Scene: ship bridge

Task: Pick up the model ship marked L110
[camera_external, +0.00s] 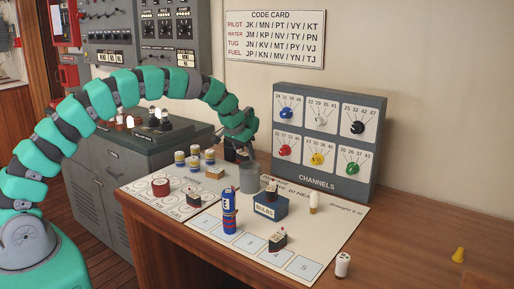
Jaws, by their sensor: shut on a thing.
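My gripper (242,146) is at the back of the desk, just above and behind a grey cup (250,179). It is shut on a small dark object that its fingers mostly hide; I cannot tell what it is. Small dark-hulled model ships stand on the white chart sheet (328,232): one (278,240) on the numbered squares, one (193,197) near the left side. Another small ship-like shape (271,191) shows above the blue BULBS box (270,206). No L110 marking is readable on any of them.
A blue-and-red cylinder (229,213) stands before the cup. Several small jars (194,162) and a red reel (160,187) stand at left. The CHANNELS panel (322,140) rises behind.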

